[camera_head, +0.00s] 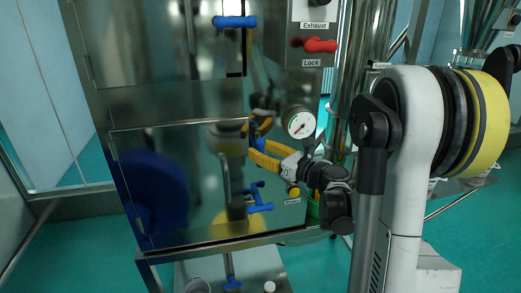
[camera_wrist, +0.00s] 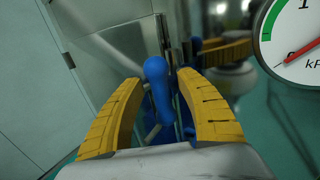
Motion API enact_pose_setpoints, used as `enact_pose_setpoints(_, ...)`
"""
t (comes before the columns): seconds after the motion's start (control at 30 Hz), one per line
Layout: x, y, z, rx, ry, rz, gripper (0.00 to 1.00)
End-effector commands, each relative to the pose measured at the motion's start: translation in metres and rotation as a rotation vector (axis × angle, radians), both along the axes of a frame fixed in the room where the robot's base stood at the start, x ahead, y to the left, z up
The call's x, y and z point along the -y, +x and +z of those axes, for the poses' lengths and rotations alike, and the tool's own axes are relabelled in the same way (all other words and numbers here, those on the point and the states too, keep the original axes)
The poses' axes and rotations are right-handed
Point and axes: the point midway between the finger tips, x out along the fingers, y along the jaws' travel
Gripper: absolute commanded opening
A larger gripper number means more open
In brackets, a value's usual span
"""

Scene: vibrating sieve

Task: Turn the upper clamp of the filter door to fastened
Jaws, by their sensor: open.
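The filter door (camera_head: 180,190) is the lower steel door of the cabinet and looks closed. Its upper clamp (camera_head: 259,143) is blue and mostly hidden by my gripper (camera_head: 253,154) at the door's right edge. In the wrist view the blue clamp handle (camera_wrist: 157,85) stands between the two yellow fingers of my gripper (camera_wrist: 160,77). The fingers are open, with gaps visible beside the handle. The lower clamp (camera_head: 258,198) is blue and sits further down the same edge.
A pressure gauge (camera_head: 300,123) is close to the right of my gripper and also shows in the wrist view (camera_wrist: 292,42). A red lock handle (camera_head: 319,45) and another blue clamp (camera_head: 235,21) are above. The shiny steel carries reflections.

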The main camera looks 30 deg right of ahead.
Motion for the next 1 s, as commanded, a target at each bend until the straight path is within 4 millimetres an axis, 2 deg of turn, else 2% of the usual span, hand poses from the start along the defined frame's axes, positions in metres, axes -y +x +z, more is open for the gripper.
enact_pose_setpoints(0.1, 0.0002, -0.0003, 0.0000, 0.000, 0.000, 0.000, 0.42)
enact_pose_setpoints(0.17, 0.0002, -0.0003, 0.0000, 0.000, 0.000, 0.000, 0.26)
enact_pose_setpoints(0.23, 0.0002, -0.0004, 0.0000, 0.000, 0.000, 0.000, 0.04)
enact_pose_setpoints(0.27, 0.0002, -0.0004, 0.0000, 0.000, 0.000, 0.000, 0.00)
enact_pose_setpoints(0.67, -0.0004, -0.0006, 0.0008, -0.012, -0.042, 0.000, 0.00)
enact_pose_setpoints(1.0, -0.0033, 0.0000, 0.0016, -0.075, -0.261, 0.000, 0.00)
